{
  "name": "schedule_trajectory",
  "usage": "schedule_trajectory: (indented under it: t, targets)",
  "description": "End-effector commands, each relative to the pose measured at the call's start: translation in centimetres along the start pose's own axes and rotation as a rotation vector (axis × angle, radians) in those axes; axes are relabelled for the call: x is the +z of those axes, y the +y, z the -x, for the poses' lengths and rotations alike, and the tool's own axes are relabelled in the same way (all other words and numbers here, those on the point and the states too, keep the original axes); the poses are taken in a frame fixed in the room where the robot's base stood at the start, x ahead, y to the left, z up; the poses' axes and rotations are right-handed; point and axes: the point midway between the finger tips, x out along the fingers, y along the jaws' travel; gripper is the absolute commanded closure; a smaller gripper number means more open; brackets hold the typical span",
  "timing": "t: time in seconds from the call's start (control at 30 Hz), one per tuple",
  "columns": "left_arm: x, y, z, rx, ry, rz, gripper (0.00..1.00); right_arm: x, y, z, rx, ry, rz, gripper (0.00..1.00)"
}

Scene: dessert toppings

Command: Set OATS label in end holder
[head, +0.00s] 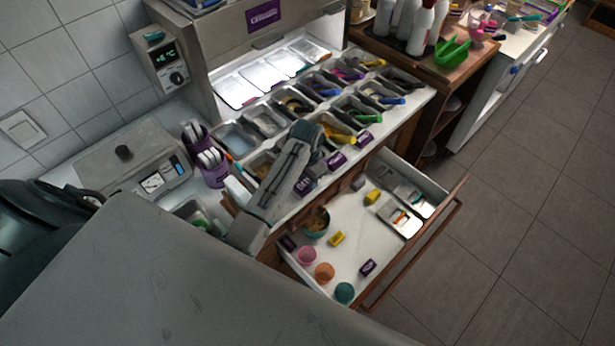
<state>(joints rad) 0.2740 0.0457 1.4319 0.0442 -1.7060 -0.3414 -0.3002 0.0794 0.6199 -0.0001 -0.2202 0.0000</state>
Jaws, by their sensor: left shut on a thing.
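My left arm reaches over the front of the topping counter. My left gripper (314,171) points down at the counter's front edge and is shut, with its fingertips partly hidden by its own body. A small purple label with white lettering (304,185) shows right beside the fingers, at the front edge nearest me. I take it to be the OATS label in the jaws, but its lettering is too small to read. Whether it touches a holder cannot be told. Two more purple labels, one in the middle (336,160) and one farther along (363,138), sit along the same edge. My right gripper is not in view.
An open drawer (389,285) juts out below the counter. It holds a bowl (315,223), small coloured cups (325,272), yellow blocks (337,238), a dark purple block (368,267) and metal trays. Topping bins with coloured scoops (339,132) fill the counter behind. The floor at right is clear.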

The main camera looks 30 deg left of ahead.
Motion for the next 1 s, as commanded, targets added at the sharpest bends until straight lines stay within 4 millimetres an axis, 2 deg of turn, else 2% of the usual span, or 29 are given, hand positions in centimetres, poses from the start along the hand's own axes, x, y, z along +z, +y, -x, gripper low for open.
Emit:
schedule_trajectory:
  t: [0.73, 0.77, 0.8, 0.87, 1.0]
  targets:
    - [-0.02, 0.02, -0.31, 0.0, 0.0, 0.0, 0.89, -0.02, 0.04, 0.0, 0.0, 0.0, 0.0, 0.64]
    - [-0.02, 0.02, -0.3, 0.0, 0.0, 0.0, 0.62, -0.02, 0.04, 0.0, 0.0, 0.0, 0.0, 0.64]
    - [-0.02, 0.02, -0.3, 0.0, 0.0, 0.0, 0.55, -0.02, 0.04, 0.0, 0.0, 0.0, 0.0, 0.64]
    - [-0.02, 0.02, -0.3, 0.0, 0.0, 0.0, 0.43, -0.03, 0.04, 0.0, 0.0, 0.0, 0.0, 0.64]
    - [-0.02, 0.02, -0.31, 0.0, 0.0, 0.0, 0.41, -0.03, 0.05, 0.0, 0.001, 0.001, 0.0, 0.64]
